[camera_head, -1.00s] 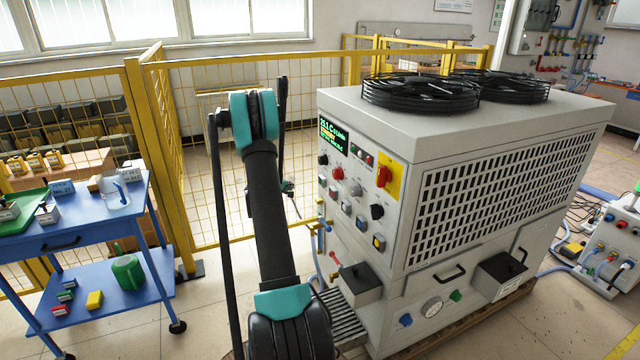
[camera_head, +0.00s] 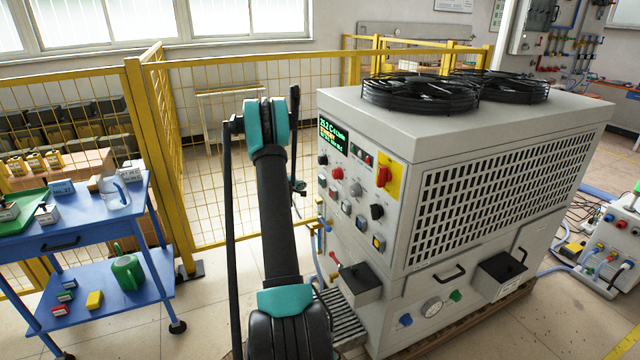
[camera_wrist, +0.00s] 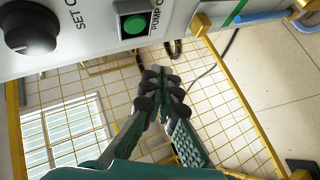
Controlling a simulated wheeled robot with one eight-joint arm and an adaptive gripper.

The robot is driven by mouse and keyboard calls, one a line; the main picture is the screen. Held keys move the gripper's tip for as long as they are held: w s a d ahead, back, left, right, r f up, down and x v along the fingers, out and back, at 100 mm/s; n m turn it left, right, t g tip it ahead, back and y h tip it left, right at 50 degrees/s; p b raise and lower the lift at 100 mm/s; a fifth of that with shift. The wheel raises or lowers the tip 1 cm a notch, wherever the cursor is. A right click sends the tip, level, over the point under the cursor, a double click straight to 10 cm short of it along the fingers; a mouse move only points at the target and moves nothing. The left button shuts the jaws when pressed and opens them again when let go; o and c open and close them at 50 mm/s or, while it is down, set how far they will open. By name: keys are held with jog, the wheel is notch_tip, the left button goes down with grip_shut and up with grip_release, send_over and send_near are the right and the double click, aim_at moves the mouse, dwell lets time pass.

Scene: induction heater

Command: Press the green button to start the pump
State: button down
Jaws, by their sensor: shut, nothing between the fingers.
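My gripper (camera_wrist: 161,84) is shut and empty. Its dark fingertips lie below the button in the wrist picture and look apart from the panel. In the head view, part of my gripper (camera_head: 298,187) shows just left of the machine's control panel (camera_head: 350,207), mostly behind my arm.
A black knob (camera_wrist: 30,28) marked "SET" sits left of the button. The panel also carries a red-on-yellow switch (camera_head: 384,176) and a green-text display (camera_head: 332,135). Yellow mesh fencing (camera_head: 225,150) stands behind my arm. A blue cart (camera_head: 75,225) stands at the left.

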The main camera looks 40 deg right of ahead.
jog(key=shift+s+d, duration=0.2)
jog(key=shift+d, duration=0.6)
jog(key=shift+s+d, duration=0.15)
jog(key=shift+d, duration=0.6)
jog(key=shift+s+d, duration=0.2)
jog(key=shift+d, duration=0.6)
jog(key=shift+d, duration=0.1)
jog(key=shift+s+d, duration=0.1)
jog(key=shift+d, duration=0.2)
jog(key=shift+s+d, duration=0.15)
jog(key=shift+d, duration=0.4)
dwell(0.5)
jog(key=shift+a, duration=0.9)
jog(key=shift+w, duration=0.2)
jog(key=shift+w+a, duration=0.2)
jog(key=shift+a, duration=0.6)
jog(key=shift+w+a, duration=0.15)
jog(key=shift+a, duration=0.7)
jog(key=shift+w+a, duration=0.2)
jog(key=shift+a, duration=0.6)
